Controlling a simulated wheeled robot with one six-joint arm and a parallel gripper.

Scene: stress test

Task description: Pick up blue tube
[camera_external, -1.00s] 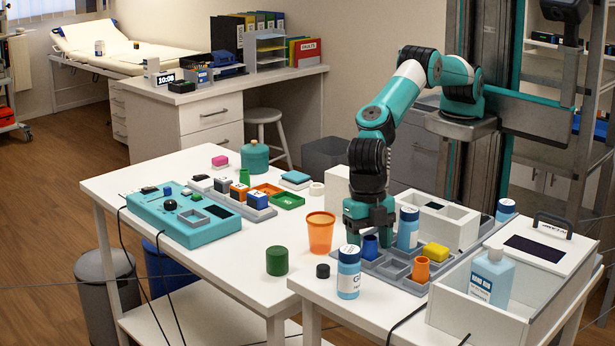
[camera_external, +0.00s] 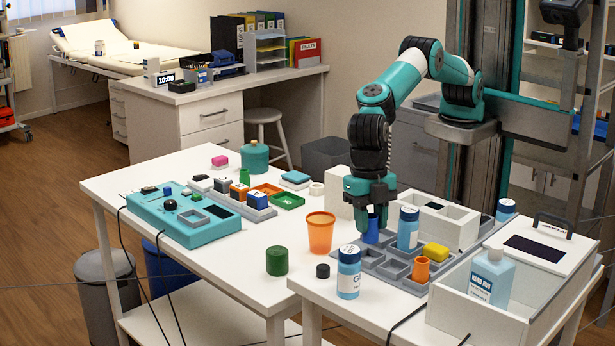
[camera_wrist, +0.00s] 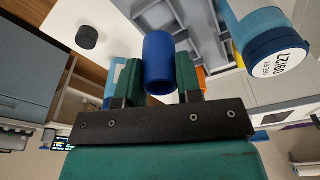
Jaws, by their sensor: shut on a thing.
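The blue tube (camera_external: 371,230) is a short hollow cylinder. My gripper (camera_external: 371,213) is shut on it, above the grey compartment tray (camera_external: 384,268). In the wrist view the blue tube (camera_wrist: 159,62) sits upright between the two green fingers of my gripper (camera_wrist: 159,80), touching both. In the external view the tube is raised above the tray, and the fingers partly cover its upper part.
A blue-and-white bottle (camera_external: 408,228) stands close to the right of the tube. An orange cup (camera_external: 320,232), another bottle (camera_external: 348,272) and a black cap (camera_external: 323,271) stand to the left.

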